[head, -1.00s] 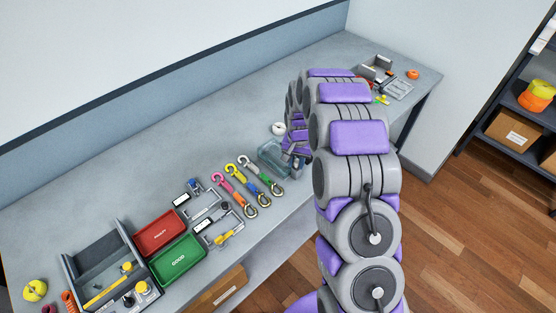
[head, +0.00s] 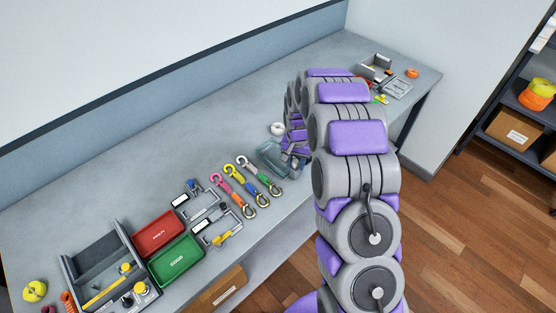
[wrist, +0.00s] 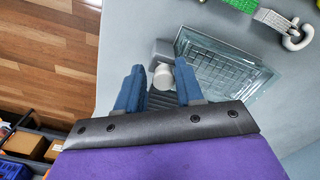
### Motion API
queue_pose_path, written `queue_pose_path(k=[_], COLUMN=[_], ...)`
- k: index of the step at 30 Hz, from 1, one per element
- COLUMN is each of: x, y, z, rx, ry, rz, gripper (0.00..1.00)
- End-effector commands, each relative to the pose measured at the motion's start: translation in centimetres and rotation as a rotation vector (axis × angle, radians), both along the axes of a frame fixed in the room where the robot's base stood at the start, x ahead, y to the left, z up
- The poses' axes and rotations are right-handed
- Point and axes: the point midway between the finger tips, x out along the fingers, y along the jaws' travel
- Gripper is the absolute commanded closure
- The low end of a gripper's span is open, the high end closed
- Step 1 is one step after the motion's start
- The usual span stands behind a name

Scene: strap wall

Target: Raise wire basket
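The wire basket (wrist: 225,70) looks like a shallow, clear, grey-green tray with a grid-patterned floor. In the head view it (head: 270,157) sits at the front of the bench, partly behind my arm. In the wrist view a grey block with a pale round knob (wrist: 163,76) stands at its near left edge. My gripper (wrist: 159,72) has its two blue fingers apart, and the knob shows between them, nearer the right finger. I cannot tell whether either finger touches it. In the head view my gripper (head: 294,150) is mostly hidden by my arm.
Several hooked straps (head: 240,188) lie left of the basket. Beyond them are small fixtures (head: 205,200), a green tray (head: 176,262), a red tray (head: 158,232) and a grey box (head: 95,255). A white roll (head: 277,128) lies behind the basket. The back of the bench is clear.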

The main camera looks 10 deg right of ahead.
Motion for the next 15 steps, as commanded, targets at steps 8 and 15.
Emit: queue_pose_path(k=[8,15], x=[0.0,0.2], y=[0.0,0.0], z=[2.6,4.7], rx=[0.001,0.001], ry=[-0.008,-0.012], rz=[0.000,-0.001], gripper=[0.57,0.57])
